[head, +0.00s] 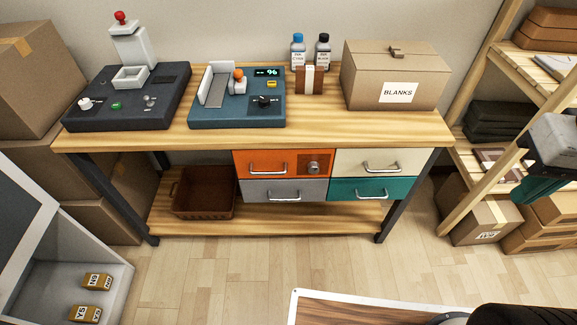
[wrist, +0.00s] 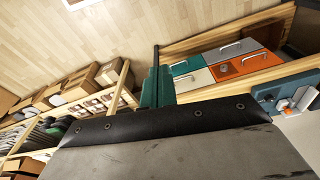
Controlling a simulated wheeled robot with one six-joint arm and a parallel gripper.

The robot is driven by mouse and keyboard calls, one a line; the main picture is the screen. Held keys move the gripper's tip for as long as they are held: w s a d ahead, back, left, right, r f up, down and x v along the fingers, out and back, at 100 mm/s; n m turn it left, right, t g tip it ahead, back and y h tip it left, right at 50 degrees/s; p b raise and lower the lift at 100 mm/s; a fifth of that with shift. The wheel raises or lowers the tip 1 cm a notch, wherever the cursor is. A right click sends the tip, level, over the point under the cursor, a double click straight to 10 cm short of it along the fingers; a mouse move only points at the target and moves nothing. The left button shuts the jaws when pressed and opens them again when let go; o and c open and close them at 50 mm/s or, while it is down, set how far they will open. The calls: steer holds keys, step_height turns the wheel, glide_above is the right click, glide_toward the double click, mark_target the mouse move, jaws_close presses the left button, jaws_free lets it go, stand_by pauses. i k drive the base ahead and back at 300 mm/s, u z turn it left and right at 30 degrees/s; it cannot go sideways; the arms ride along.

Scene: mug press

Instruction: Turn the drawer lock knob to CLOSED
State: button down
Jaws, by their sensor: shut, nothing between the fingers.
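The drawer lock knob (head: 313,168) is a small round grey metal knob on a dark plate at the right of the orange drawer (head: 245,160). Its markings are too small to read. The orange drawer looks shut and also shows, turned, in the wrist view (wrist: 250,66). My gripper (head: 524,198), with teal fingers, hangs at the far right in front of the shelf, well apart from the knob. It is shut and empty; its fingers also show in the wrist view (wrist: 156,84).
Cream (head: 375,163), grey (head: 265,190) and teal (head: 385,189) drawers adjoin the orange one under the wooden bench (head: 350,130). Wooden shelves (head: 470,190) with boxes stand at right, near my gripper. The floor (head: 240,270) before the drawers is clear. A crate (head: 110,265) stands at lower left.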

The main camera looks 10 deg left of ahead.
mark_target(313, 167)
steer(key=z, duration=2.05)
steer(key=k, duration=0.4)
steer(key=u, duration=2.35)
